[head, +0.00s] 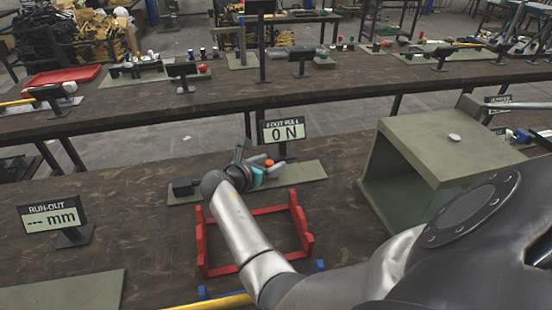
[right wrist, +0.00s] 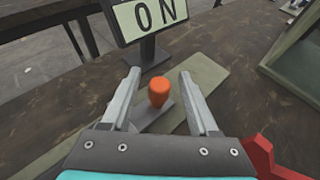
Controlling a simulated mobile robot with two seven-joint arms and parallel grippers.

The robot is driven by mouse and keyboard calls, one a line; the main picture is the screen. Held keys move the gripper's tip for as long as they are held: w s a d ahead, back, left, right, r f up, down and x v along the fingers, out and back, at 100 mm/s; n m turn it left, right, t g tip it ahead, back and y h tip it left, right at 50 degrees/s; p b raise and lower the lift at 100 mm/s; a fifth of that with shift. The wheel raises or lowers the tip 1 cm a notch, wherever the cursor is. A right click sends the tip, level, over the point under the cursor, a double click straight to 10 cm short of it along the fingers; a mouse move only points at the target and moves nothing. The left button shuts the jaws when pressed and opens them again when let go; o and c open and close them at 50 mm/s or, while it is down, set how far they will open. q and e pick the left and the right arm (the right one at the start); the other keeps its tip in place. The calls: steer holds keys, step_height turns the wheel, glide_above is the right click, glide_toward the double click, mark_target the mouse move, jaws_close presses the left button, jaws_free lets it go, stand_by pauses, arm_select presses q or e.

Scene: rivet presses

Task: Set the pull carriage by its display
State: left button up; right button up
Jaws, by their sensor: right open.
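The pull display (head: 283,131) stands at the back of the near bench and reads "0 N"; it also shows in the right wrist view (right wrist: 148,16). In front of it an orange knob (right wrist: 158,90) sits on a grey piece over a green base plate (right wrist: 205,78); the knob shows in the head view too (head: 269,163). I take this to be the carriage's handle, but the carriage is mostly hidden. My right gripper (right wrist: 158,92) is open, its two fingers on either side of the knob with visible gaps. My left gripper is not in view.
A red frame (head: 203,243) lies in front of the green plate. A run-out display (head: 54,215) reading "--- mm" stands at left. A green open box (head: 440,150) stands at right. A black block (head: 183,187) sits at the plate's left end.

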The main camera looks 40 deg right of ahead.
steer(key=shift+c, duration=0.3)
jaws_close()
stand_by(0.3)
stand_by(1.0)
